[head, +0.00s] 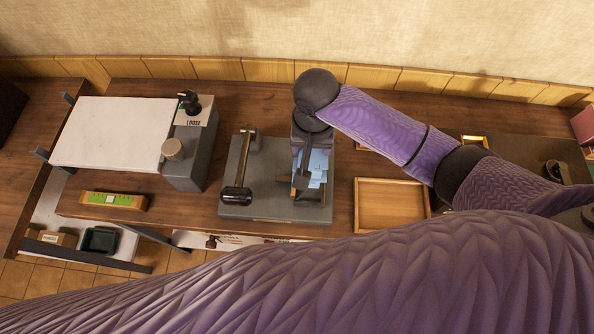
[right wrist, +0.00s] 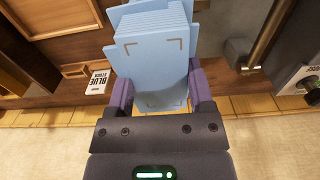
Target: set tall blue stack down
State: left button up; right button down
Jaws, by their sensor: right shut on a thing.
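The tall blue stack (head: 318,166) is a thick pile of light blue sheets, its upper ones uneven. It also shows in the right wrist view (right wrist: 155,48), with dark corner marks on its broad face. My right gripper (head: 303,178) is shut on it, one purple finger on each side in the right wrist view (right wrist: 160,95). In the head view the stack overlaps the right part of the grey press base (head: 262,207); I cannot tell whether it touches. The gripper partly hides it. My left gripper is not in view.
The press lever (head: 237,192) stands left of the stack. An empty wooden tray (head: 392,207) lies to the right. A "BLUE STACK" label (right wrist: 97,85) shows in the right wrist view. A grey device marked LOOSE (head: 192,150) with a white board (head: 112,133) stands left.

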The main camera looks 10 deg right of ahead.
notch_tip(320, 180, down, 8)
jog(key=shift+d+r+b, duration=0.1)
jog(key=shift+d+b, duration=0.05)
jog(key=shift+b, duration=0.95)
jog(key=shift+f, duration=0.25)
grip_release()
notch_tip(320, 180, up, 12)
jog(key=p, duration=0.3)
jog(key=shift+f+p, duration=0.1)
jog(key=shift+p, duration=0.25)
jog(key=shift+r, duration=0.2)
